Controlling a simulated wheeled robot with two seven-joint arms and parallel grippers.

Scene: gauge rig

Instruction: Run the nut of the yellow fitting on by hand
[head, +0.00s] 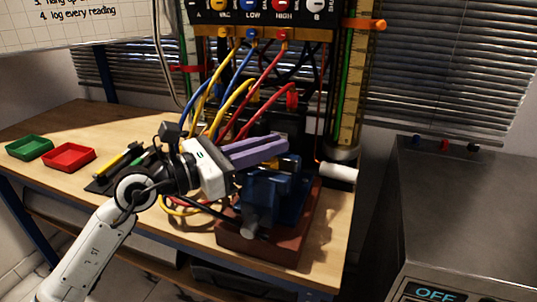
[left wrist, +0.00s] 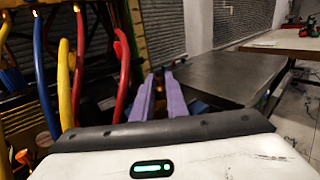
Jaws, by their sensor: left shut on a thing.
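My left gripper (head: 281,147) reaches in from the left with its purple fingers over the blue vise (head: 268,195). In the left wrist view its fingertips (left wrist: 159,79) are close together with a small yellow-orange bit between them. I take this bit to be part of the yellow fitting (head: 289,163), which shows as a small yellow patch at the vise top, just by the fingertips. The fingers are shut on it and hide most of it. I cannot make out the nut's thread or how far on it sits. My right gripper is not in view.
The vise stands on a red-brown block (head: 249,243) near the bench's front edge. Yellow, blue and red hoses (head: 243,62) hang from the panel close behind the gripper. Green (head: 29,147) and red (head: 68,157) trays lie at left. A grey cabinet (head: 460,200) stands at right.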

